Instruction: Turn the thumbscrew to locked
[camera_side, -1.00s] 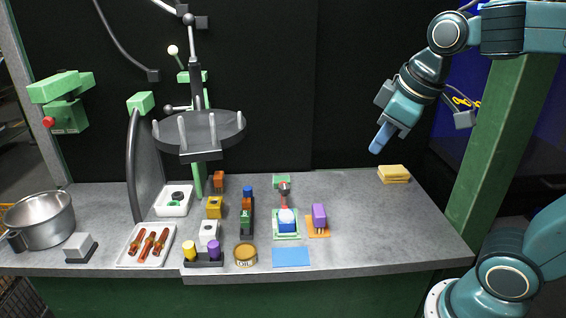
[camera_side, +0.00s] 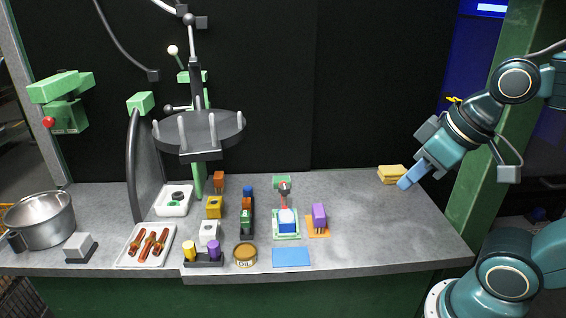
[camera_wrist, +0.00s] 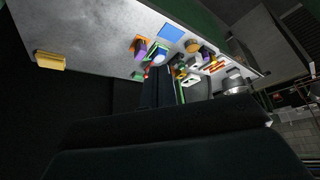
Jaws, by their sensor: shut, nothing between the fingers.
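No part is clearly marked as the thumbscrew. Candidates in the side view are a red knob (camera_side: 48,122) on the green clamp (camera_side: 68,118) at the far left, a white ball knob (camera_side: 173,50) high on the rack post (camera_side: 194,95), and a grey ball knob (camera_side: 168,108) lower on that post. Their locked or unlocked state cannot be made out. The round grey pot rack (camera_side: 200,130) sits on the post. My gripper (camera_side: 405,183) is shut and empty at the right, far from all these knobs, beside the yellow sponges.
Yellow sponges (camera_side: 391,174) lie at the back right of the grey bench (camera_side: 370,230). A metal pot (camera_side: 40,220), a tray of red-handled tools (camera_side: 148,246) and several small coloured blocks fill the left and middle. The bench's right part is mostly clear.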

